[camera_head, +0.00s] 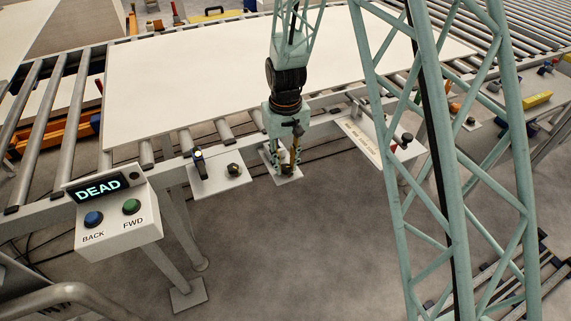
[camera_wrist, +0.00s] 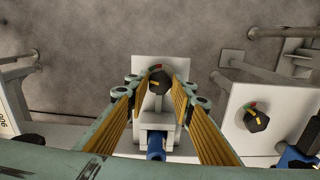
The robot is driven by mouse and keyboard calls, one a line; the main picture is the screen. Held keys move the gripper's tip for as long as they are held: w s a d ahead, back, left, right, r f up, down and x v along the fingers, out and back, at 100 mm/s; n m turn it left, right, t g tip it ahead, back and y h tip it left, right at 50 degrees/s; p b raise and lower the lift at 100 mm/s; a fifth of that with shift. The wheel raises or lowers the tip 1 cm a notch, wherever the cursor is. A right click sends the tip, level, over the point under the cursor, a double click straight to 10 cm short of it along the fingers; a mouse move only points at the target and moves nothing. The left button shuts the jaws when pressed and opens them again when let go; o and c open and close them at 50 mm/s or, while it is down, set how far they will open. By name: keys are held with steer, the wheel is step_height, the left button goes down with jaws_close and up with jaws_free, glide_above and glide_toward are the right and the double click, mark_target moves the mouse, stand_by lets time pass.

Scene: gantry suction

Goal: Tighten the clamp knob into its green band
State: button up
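A dark clamp knob (camera_wrist: 159,82) with a yellow pointer mark sits on a white plate (camera_wrist: 150,62) in the wrist view. A small red arc shows at its upper edge; its green band is too small to make out clearly. My gripper (camera_wrist: 158,86) has one yellow-padded finger on each side of the knob, spread apart, with no clear grip on it. In the head view my gripper (camera_head: 288,168) points down over the small white plate (camera_head: 291,179) at the conveyor's near edge, and hides most of the knob there.
A second dark knob (camera_head: 233,170) stands on a neighbouring white plate, beside a blue-and-black fitting (camera_head: 198,158). A large pale panel (camera_head: 200,75) lies on the rollers behind my gripper. The control box (camera_head: 118,222) reads DEAD. Grey floor is clear in front.

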mark_target(285, 167)
steer(key=shift+m, duration=0.4)
steer(key=shift+c, duration=0.2)
steer(key=shift+m+p, duration=0.4)
steer(key=shift+m, duration=1.7)
steer(key=o, duration=0.8)
steer(key=shift+o, duration=0.2)
steer(key=shift+r, duration=0.1)
step_height(285, 167, up, 12)
